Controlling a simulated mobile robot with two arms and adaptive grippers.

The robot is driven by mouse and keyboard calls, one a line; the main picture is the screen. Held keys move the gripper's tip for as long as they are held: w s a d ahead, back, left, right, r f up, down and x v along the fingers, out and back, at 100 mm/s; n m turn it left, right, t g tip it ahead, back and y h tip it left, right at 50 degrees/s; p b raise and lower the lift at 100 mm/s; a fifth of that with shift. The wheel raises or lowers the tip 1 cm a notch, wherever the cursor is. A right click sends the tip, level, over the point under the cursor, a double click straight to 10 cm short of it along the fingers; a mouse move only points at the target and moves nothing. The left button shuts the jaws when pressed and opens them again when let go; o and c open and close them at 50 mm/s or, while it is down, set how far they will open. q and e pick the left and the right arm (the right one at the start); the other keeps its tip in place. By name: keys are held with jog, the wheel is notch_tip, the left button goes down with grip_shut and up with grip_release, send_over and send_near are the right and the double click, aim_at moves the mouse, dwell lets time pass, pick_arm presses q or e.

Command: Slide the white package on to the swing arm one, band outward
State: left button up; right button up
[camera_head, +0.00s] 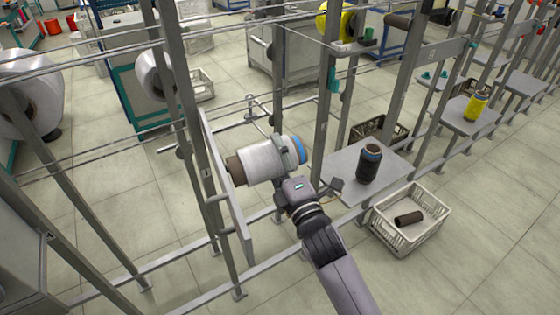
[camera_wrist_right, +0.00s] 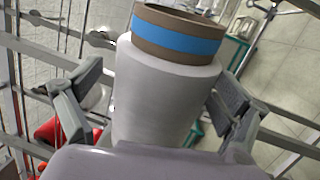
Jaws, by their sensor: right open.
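The white package (camera_head: 262,160) lies nearly level in mid-frame in the head view, beside a grey upright. Its bare brown core end points left and its blue band (camera_head: 298,149) points right. In the right wrist view the package (camera_wrist_right: 158,105) stands between my fingers, its blue band (camera_wrist_right: 178,38) at the far end. My right gripper (camera_head: 288,158) is open around the package, one finger on each side; gaps show beside it in the wrist view. The package hides what lies behind it, and I cannot tell whether a swing arm is inside its core. My left gripper is not in view.
Grey uprights and a slanting bar (camera_head: 240,212) stand close to the left of the package. A small table (camera_head: 345,160) to the right bears a dark bobbin (camera_head: 369,163). A white crate (camera_head: 404,241) holds a brown tube. Another white package (camera_head: 155,74) hangs at upper left.

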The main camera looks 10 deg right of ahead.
jog(key=v, duration=1.2)
jog(key=s+d+f+m+g+h, duration=0.1)
jog(key=s+f+m+g, duration=0.15)
jog(key=f, duration=1.05)
jog(key=s+f+m+g, duration=0.1)
jog(key=f+m+g, duration=0.2)
jog(key=f, duration=0.9)
jog(key=s+d+f+m+g+h, duration=0.1)
jog(key=s+f+m+g, duration=0.15)
jog(key=f, duration=1.05)
jog(key=s+d+f+m+g, duration=0.3)
jog(key=s+f+m+g, duration=0.2)
jog(key=s+f, duration=0.75)
jog(key=s+d+f+m+g+h, duration=0.1)
jog(key=s+d+f+m+g, duration=0.1)
jog(key=s+f, duration=0.4)
jog(key=s+d+f+m+g, duration=0.3)
jog(key=s+f, duration=0.3)
jog(key=s, duration=0.7)
jog(key=shift+s+d+m+h, duration=0.3)
jog(key=shift+d+m+h, duration=0.1)
jog(key=shift+m, duration=0.1)
